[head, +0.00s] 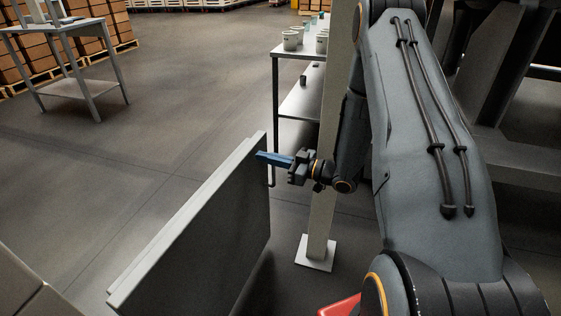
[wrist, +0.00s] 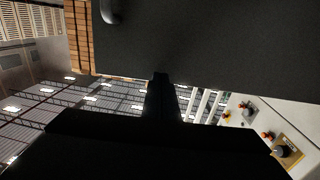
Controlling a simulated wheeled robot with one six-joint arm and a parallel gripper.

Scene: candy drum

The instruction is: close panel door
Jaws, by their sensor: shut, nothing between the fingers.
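The panel door (head: 205,225) stands open in the lower middle of the head view, a grey slab seen along its top edge. My gripper (head: 262,156) has its blue fingers shut and empty. The fingertips lie at the door's far upper corner in the head view; I cannot tell whether they touch it. In the wrist view a large dark flat surface, which looks like the door (wrist: 220,45), fills the top, with a rounded handle-like part (wrist: 111,10) at its upper left. The dark shut fingers (wrist: 161,80) point up to its lower edge.
A grey post (head: 325,190) with a square foot stands just behind my gripper. A shelf table (head: 290,52) with several cups (head: 291,40) is behind it. A metal table (head: 62,28) and stacked boxes (head: 92,45) are at the back left.

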